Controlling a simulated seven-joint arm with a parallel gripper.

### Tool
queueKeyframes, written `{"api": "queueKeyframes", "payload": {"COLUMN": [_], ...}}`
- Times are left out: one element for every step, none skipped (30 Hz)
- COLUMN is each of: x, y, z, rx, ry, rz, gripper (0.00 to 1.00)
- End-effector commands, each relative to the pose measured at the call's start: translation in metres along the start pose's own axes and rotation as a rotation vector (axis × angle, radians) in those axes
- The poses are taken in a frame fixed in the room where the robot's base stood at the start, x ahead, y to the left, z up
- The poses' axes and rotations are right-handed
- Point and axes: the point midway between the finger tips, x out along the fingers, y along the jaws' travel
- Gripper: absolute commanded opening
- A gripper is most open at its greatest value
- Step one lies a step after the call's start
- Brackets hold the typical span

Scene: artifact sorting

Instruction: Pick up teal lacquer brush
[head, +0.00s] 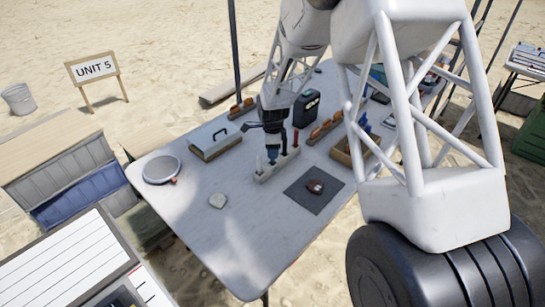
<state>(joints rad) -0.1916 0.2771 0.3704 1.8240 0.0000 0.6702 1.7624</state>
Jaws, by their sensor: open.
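A pale slotted holder (264,176) stands near the middle of the white table, with several upright tools in it. A small teal-blue item (272,158) shows upright at the holder, right under my gripper; it may be the teal lacquer brush, but it is too small to be sure. My dark gripper (272,146) points down over the holder from behind. It is open, and its fingers hide part of the item. I cannot tell whether the fingers touch it or stand around it. A tool with a red handle (295,138) stands farther right in the holder.
A grey lidded box (214,141) and a round sieve-like dish (161,169) lie left. A black case (306,107) stands behind.

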Motion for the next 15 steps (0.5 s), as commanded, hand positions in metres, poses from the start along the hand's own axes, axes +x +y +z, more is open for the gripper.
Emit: {"api": "queueKeyframes", "payload": {"x": [0.007, 0.01, 0.013, 0.016, 0.018, 0.02, 0.021, 0.021, 0.022, 0.022, 0.022, 0.022, 0.022, 0.022, 0.022], "y": [0.0, 0.0, 0.0, 0.0, 0.0, 0.0, 0.0, 0.0, 0.0, 0.0, 0.0, 0.0, 0.0, 0.0, 0.0], "z": [0.0, 0.0, 0.0, 0.0, 0.0, 0.0, 0.0, 0.0, 0.0, 0.0, 0.0, 0.0, 0.0, 0.0, 0.0], "rx": [0.0, 0.0, 0.0, 0.0, 0.0, 0.0, 0.0, 0.0, 0.0, 0.0, 0.0, 0.0, 0.0, 0.0, 0.0], "ry": [0.0, 0.0, 0.0, 0.0, 0.0, 0.0, 0.0, 0.0, 0.0, 0.0, 0.0, 0.0, 0.0, 0.0, 0.0], "rz": [0.002, 0.001, 0.001, 0.0, 0.0, 0.0, 0.0, 0.0, 0.0, 0.0, 0.0, 0.0, 0.0, 0.0, 0.0], "gripper": [0.49, 0.49, 0.49, 0.49, 0.49, 0.49, 0.49, 0.49, 0.49, 0.49, 0.49, 0.49, 0.49, 0.49, 0.49]}}
